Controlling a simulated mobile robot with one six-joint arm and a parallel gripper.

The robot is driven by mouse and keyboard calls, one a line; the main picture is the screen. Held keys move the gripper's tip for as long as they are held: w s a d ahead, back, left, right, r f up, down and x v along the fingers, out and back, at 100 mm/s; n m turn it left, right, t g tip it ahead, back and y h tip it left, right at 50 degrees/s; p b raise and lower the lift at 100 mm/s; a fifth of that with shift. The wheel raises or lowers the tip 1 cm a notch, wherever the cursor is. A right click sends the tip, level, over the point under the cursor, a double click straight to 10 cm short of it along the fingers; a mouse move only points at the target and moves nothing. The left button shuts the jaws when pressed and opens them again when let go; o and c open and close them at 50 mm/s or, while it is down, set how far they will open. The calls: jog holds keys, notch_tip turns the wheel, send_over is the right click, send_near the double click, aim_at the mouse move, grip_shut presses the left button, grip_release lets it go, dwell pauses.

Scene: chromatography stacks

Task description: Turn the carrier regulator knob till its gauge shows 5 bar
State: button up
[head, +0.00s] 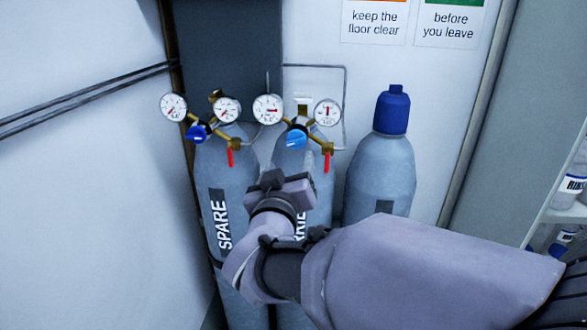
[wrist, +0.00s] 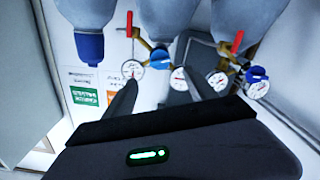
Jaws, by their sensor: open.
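The carrier cylinder (head: 288,160) stands in the middle, its label partly hidden by my arm. Its regulator has a bright blue knob (head: 293,137) with a left gauge (head: 267,108) and a right gauge (head: 327,112). The right gauge's needle points roughly up; the scale figures are too small to read. My gripper (head: 272,178) is in front of this cylinder, below the knob in the picture, apart from it. In the wrist view the picture is inverted; the open, empty fingers (wrist: 160,77) point towards the carrier knob (wrist: 160,58), which shows between and beyond them.
The spare cylinder (head: 226,165) stands left, with its own darker blue knob (head: 197,132) and two gauges. A red lever (head: 328,162) hangs right of the carrier knob. A blue-capped cylinder (head: 381,165) stands right. A shelf with bottles (head: 570,188) is at far right.

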jog(key=s, duration=0.7)
jog(key=shift+s+a, duration=0.15)
jog(key=shift+s, duration=0.15)
jog(key=s+d+f+m+g+y+b, duration=0.1)
jog(key=s+d+f+m+g+b, duration=0.1)
jog(key=s+d+f+m+g, duration=0.2)
jog(key=s+d+f+m+g+y+b, duration=0.1)
jog(key=s+d+f+m+g+b, duration=0.2)
jog(key=s+d+f+g, duration=0.5)
jog(key=s+d+f+m, duration=0.1)
jog(key=s+d+f, duration=0.3)
jog(key=s, duration=0.4)
jog(key=shift+s+f+y, duration=0.3)
jog(key=shift+s+f, duration=0.05)
jog(key=shift+f, duration=0.55)
dwell(3.3)
